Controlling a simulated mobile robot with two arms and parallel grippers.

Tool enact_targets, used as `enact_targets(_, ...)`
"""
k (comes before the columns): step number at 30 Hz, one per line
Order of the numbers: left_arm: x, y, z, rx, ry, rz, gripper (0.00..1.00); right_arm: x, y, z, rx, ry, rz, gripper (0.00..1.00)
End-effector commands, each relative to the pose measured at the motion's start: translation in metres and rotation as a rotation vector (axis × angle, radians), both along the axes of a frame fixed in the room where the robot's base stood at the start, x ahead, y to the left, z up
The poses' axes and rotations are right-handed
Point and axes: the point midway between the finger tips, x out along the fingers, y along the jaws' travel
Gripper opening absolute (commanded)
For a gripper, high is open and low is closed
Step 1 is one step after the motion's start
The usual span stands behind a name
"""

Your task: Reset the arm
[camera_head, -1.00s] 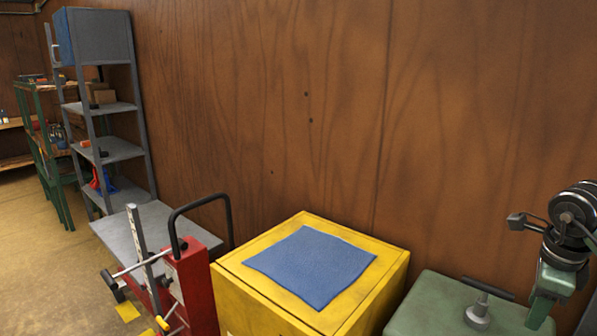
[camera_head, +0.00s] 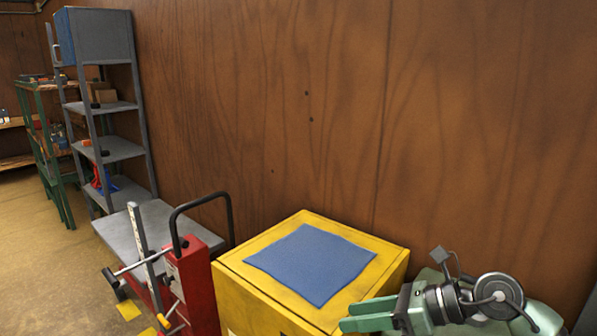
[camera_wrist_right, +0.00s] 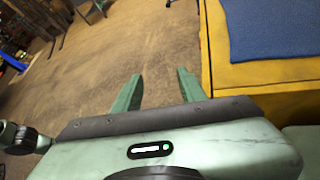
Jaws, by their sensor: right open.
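My right gripper (camera_head: 368,316) is in the lower right of the head view, pointing left, in front of the yellow box (camera_head: 392,262). In the right wrist view its two green fingers (camera_wrist_right: 156,92) are apart, with only brown floor showing between them. It holds nothing. The yellow box's side (camera_wrist_right: 222,85) is just right of the fingers in that view; I cannot tell whether they touch. My left gripper is in neither view.
A blue cloth (camera_head: 311,264) lies flat on the yellow box. A red lift with a black handle (camera_head: 190,275) and grey platform (camera_head: 150,228) stands to its left. Grey shelves (camera_head: 122,150) stand along the wooden wall (camera_head: 300,110). Open floor (camera_head: 40,270) lies at the left.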

Motion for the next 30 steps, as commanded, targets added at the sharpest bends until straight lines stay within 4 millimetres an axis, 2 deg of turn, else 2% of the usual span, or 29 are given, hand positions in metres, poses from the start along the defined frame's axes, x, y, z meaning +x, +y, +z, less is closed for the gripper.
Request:
enact_targets(1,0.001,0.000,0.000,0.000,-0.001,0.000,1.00,-0.009,0.030,0.015,0.190,0.034,-0.019,0.41)
enact_targets(3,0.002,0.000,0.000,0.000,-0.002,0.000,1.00,-0.014,0.053,0.045,0.448,0.093,-0.081,0.41)
enact_targets(4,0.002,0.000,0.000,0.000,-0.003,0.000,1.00,-0.014,0.058,0.057,0.555,0.123,-0.114,0.41)
enact_targets(7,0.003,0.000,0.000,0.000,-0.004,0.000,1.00,-0.008,0.053,0.088,0.886,0.244,-0.252,0.41)
enact_targets(9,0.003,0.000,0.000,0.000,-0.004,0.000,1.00,-0.001,0.037,0.097,1.092,0.344,-0.368,0.41)
enact_targets(11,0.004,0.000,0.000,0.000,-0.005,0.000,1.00,0.007,0.017,0.096,1.260,0.438,-0.484,0.41)
enact_targets(14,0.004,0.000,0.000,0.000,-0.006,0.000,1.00,0.017,-0.025,0.071,1.525,0.621,-0.725,0.41)
enact_targets(17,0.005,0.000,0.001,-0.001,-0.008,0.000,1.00,0.014,-0.068,0.017,1.754,0.829,-1.024,0.41)
enact_targets(18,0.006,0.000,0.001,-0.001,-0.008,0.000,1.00,0.007,-0.083,-0.010,1.826,0.912,-1.151,0.41)
enact_targets(21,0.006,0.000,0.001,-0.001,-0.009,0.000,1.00,-0.022,-0.108,-0.076,1.945,1.099,-1.461,0.41)
enact_targets(24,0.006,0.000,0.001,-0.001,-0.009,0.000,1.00,-0.065,-0.119,-0.136,1.998,1.263,-1.762,0.41)
enact_targets(26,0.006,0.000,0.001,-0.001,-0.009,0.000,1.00,-0.091,-0.120,-0.164,1.999,1.343,-1.921,0.41)
enact_targets(27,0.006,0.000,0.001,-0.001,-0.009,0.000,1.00,-0.108,-0.120,-0.178,-1.975,-1.376,1.996,0.41)
enact_targets(30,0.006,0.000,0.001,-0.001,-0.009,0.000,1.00,-0.148,-0.116,-0.206,-1.759,-1.333,1.989,0.41)
